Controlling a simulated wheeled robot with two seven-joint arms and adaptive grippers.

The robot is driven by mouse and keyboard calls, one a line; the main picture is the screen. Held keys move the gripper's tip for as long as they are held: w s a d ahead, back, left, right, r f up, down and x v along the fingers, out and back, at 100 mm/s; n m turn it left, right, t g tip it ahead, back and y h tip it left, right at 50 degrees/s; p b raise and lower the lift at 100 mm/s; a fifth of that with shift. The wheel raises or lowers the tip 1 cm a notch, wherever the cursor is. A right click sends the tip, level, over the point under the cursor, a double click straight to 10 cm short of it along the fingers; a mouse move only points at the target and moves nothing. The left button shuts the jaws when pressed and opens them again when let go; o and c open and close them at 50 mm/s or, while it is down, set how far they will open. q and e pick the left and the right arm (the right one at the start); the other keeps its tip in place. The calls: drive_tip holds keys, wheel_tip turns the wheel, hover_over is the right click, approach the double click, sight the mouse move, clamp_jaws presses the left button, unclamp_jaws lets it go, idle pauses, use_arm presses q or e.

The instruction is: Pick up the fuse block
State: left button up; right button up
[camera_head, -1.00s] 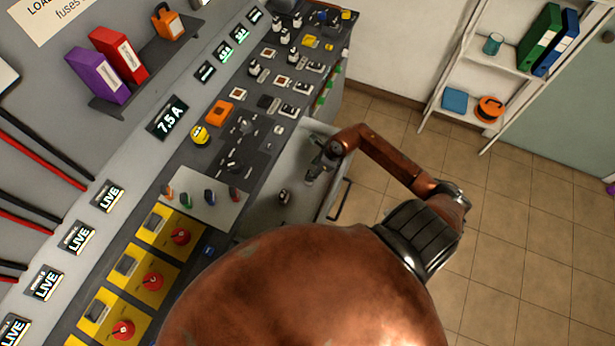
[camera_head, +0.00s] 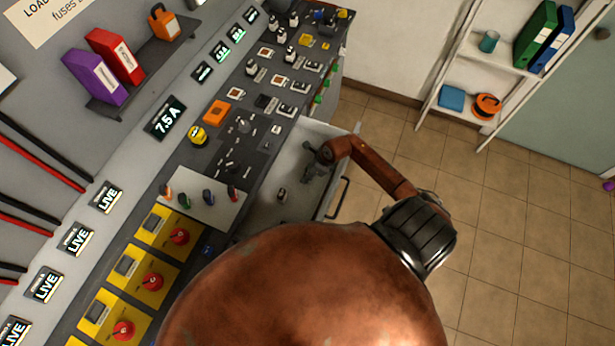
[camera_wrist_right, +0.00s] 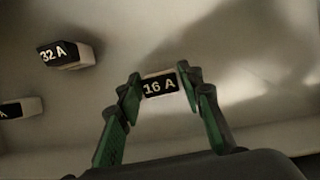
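A fuse block marked 16 A (camera_wrist_right: 159,86) lies on the pale drawer floor in the right wrist view. My right gripper (camera_wrist_right: 161,82) is open, with its green-padded fingers on either side of that block. Small gaps seem to separate the fingertips from it. In the head view my right gripper (camera_head: 313,166) reaches down into the open drawer (camera_head: 262,211), and the 16 A block is not clear there. A block marked 32 A (camera_wrist_right: 66,53) lies to the left in the wrist view. My left gripper is not in view.
Another block (camera_wrist_right: 20,108), its label partly cut off, lies at the wrist view's left edge. A small block (camera_head: 282,194) shows in the drawer in the head view. The control desk (camera_head: 240,150) borders the drawer on the left. Open tiled floor (camera_head: 500,240) lies right.

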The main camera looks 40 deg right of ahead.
drive_tip(key=c, duration=0.8)
drive_tip(key=shift+r, duration=0.1)
